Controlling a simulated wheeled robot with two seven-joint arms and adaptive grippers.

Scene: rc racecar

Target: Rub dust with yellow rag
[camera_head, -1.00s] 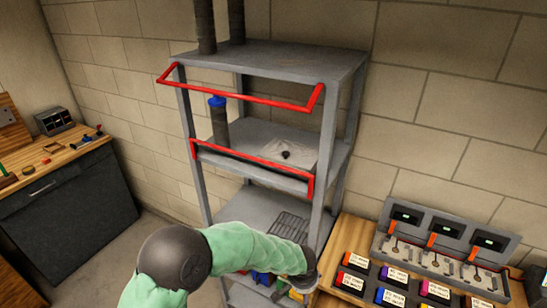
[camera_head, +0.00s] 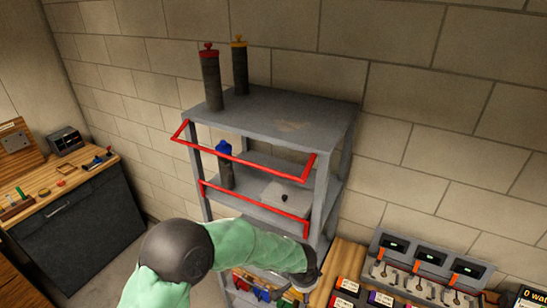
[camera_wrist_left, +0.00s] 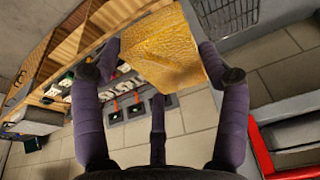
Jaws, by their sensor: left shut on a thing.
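The yellow rag (camera_wrist_left: 168,48) is between the fingers of my left gripper (camera_wrist_left: 160,56) in the left wrist view. In the head view my left gripper (camera_head: 309,282) is small and partly cut off by the lower edge, by the shelf rack's front right post, below the middle shelf. The rag cannot be made out there. A pale dusty patch (camera_head: 290,126) lies on the top shelf (camera_head: 255,118), well above the gripper. My right gripper is in neither view.
Red rails (camera_head: 245,160) run along the rack's front. Two dark canisters (camera_head: 211,78) stand at the top shelf's left. Chargers (camera_head: 430,262) stand on the right bench.

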